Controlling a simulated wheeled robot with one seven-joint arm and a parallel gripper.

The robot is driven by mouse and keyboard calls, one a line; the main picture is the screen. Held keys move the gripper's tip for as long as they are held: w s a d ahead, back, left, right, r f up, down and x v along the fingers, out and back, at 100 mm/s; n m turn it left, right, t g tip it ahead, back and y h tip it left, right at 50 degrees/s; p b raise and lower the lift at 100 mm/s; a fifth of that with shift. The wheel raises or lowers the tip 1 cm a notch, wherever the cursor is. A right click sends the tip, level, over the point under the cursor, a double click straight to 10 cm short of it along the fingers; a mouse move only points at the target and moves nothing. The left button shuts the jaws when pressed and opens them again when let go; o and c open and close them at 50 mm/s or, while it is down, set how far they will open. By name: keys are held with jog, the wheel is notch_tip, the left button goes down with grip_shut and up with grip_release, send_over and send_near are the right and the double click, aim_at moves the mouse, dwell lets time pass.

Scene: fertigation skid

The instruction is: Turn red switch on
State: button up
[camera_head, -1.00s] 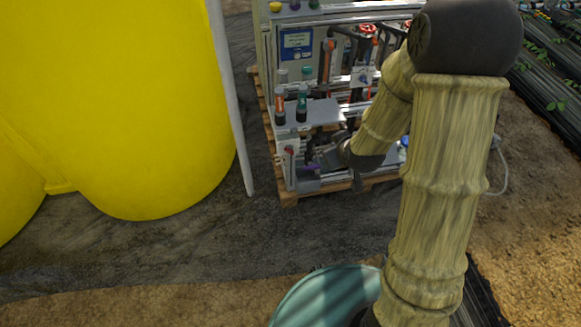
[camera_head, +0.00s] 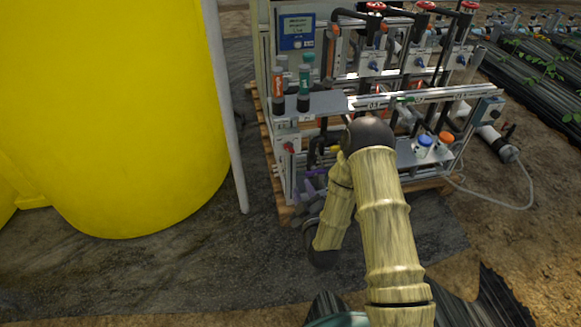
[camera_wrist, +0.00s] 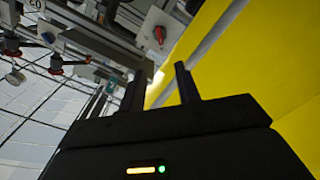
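The red switch (camera_head: 289,147) is a small red knob on a light grey box at the skid's front left corner, below the shelf with the bottles. In the wrist view, the red switch (camera_wrist: 159,35) stands out from its grey plate, beyond my fingertips. My gripper (camera_wrist: 160,69) is open, with a clear gap between its two dark fingers and nothing in it. It is apart from the switch. In the head view my forearm bends down in front of the skid, and the gripper is low near its left corner; its fingers are hard to make out there.
A large yellow tank (camera_head: 120,110) and a pale upright pipe (camera_head: 226,110) stand left of the skid. A blue cap and an orange cap (camera_head: 446,137) are at right. Dark ground in front left is free.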

aim_at(290, 151)
jog(key=shift+s+f, duration=0.1)
jog(key=shift+f, duration=0.15)
jog(key=b+x, duration=0.4)
jog(key=x, duration=1.2)
jog(key=shift+w+a, duration=0.15)
jog(key=shift+w, duration=0.55)
grip_shut()
